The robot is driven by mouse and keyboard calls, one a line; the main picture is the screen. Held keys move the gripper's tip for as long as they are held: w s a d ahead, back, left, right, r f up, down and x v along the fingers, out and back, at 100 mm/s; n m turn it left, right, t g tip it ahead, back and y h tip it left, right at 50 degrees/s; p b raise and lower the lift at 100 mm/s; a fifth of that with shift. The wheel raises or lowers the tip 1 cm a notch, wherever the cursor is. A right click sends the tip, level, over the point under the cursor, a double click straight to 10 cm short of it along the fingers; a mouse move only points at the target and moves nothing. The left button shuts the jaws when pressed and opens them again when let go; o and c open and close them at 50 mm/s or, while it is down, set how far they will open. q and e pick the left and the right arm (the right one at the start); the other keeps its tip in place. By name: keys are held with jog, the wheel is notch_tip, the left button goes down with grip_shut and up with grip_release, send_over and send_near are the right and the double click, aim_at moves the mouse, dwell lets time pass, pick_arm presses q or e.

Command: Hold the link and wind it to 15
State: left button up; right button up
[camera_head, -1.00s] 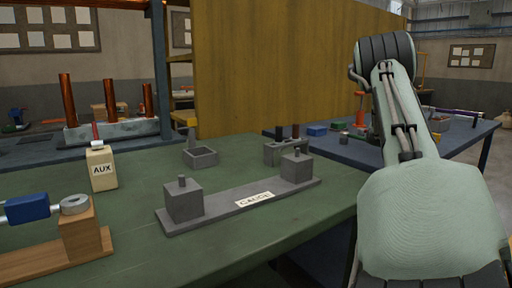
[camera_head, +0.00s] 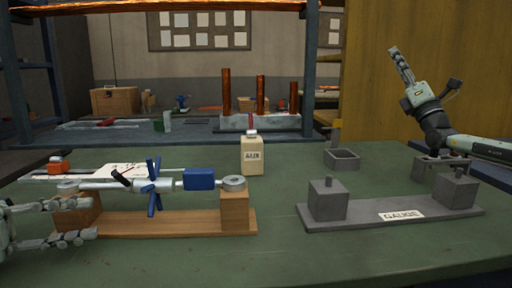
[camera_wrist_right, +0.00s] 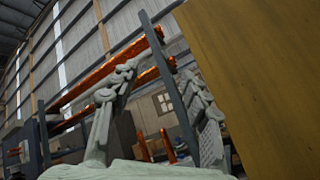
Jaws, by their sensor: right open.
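The link is a silver rod assembly (camera_head: 170,186) with a blue spoked wheel (camera_head: 153,170), a black lever and a blue block (camera_head: 199,179). It lies across a wooden stand (camera_head: 180,222), with a grey ring (camera_head: 234,183) on the right post. My left gripper (camera_head: 90,219) is open at the left edge, its fingers apart in front of the left post; whether it touches is unclear. My right gripper (camera_head: 400,66) is raised at the right, pointing up, away from the link. Its spread fingers show in the right wrist view (camera_wrist_right: 155,105), with nothing between them.
A grey gauge fixture (camera_head: 365,215) labelled GAUGE, with two pegged blocks, sits right of the stand. The green tabletop (camera_head: 300,258) is clear in front. A yellow panel (camera_head: 430,60) stands at the right.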

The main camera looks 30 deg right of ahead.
jog(key=w+a+r+n+y, duration=0.3)
jog(key=a+r+n+y, duration=0.15)
jog(key=a, duration=0.45)
jog(key=w+a+f+n+g+y, duration=0.2)
jog(key=w+a+f+g+y, duration=0.15)
jog(key=a, duration=0.45)
jog(key=w+a+f+n+g+y, duration=0.2)
jog(key=w+a+f+g, duration=0.1)
jog(key=w+a+f, duration=0.3)
jog(key=w+a+f+n+g+y, duration=0.3)
jog(key=a, duration=0.6)
jog(key=n+g+h, duration=0.3)
jog(key=n+g, duration=1)
jog(key=g, duration=0.2)
send_over(200, 181)
jog(key=d, duration=0.3)
jog(key=f, duration=0.7)
jog(key=shift+w+a+f, duration=0.25)
jog(key=shift+w+f, duration=0.15)
jog(key=shift+s+f, duration=0.2)
jog(key=x, duration=0.7)
jog(key=shift+a+f, duration=0.1)
jog(key=shift+f, duration=0.1)
jog(key=shift+c, duration=0.3)
grip_shut()
